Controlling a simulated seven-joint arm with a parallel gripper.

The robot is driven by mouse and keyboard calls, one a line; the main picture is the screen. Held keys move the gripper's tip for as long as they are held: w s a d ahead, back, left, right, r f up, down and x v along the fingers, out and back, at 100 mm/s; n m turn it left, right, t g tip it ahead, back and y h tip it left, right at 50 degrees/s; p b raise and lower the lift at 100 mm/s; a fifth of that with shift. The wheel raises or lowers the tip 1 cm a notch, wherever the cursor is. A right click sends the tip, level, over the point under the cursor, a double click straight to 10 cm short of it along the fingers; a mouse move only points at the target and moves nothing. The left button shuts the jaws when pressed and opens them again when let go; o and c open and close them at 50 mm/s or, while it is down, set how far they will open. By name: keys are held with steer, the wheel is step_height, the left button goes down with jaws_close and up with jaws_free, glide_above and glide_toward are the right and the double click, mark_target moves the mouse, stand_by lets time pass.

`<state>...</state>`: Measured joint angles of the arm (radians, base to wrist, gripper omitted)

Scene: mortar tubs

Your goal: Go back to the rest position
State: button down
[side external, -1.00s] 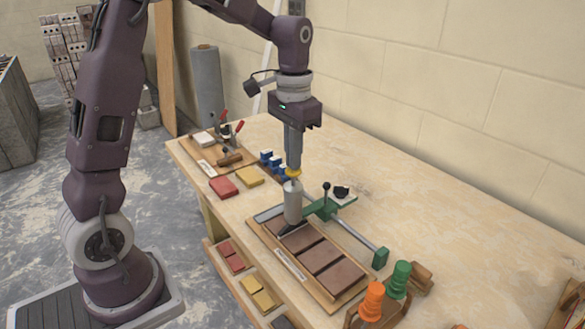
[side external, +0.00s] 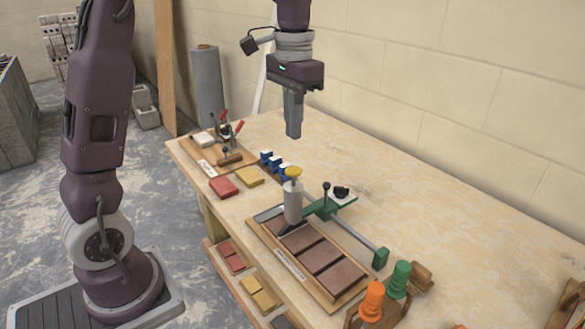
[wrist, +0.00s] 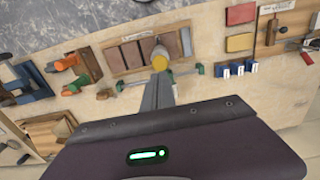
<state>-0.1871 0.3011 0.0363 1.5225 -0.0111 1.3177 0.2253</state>
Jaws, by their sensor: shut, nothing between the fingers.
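My gripper (side external: 294,134) is shut and empty, pointing down in the air above the workbench (side external: 420,215). Below it stands a grey cylinder with a yellow top (side external: 293,200), upright at the far end of a wooden tray of brown tiles (side external: 318,257). There is a clear gap between my fingertips and the yellow top in the side view. In the wrist view my gripper (wrist: 158,82) shows from above, with the yellow top (wrist: 160,62) just beyond the fingertips.
A green clamp (side external: 325,207) lies beside the cylinder. Green (side external: 398,280) and orange (side external: 371,300) handled tools stand at the near end. Red (side external: 223,187) and yellow (side external: 249,176) blocks and blue pieces (side external: 272,163) lie toward the far end. The bench's right side is largely clear.

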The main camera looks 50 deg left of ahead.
steer(key=s+d+r+t, duration=0.2)
steer(key=s+d, duration=0.1)
steer(key=s, duration=0.3)
steer(key=s+d+r+t, duration=0.1)
steer(key=s+d+r, duration=0.1)
steer(key=s, duration=0.4)
steer(key=s+d+f+t, duration=0.2)
steer(key=s+d+f, duration=0.1)
steer(key=s, duration=0.7)
steer(key=shift+s+f+t, duration=0.2)
steer(key=shift+f+t, duration=0.1)
steer(key=shift+f, duration=0.35)
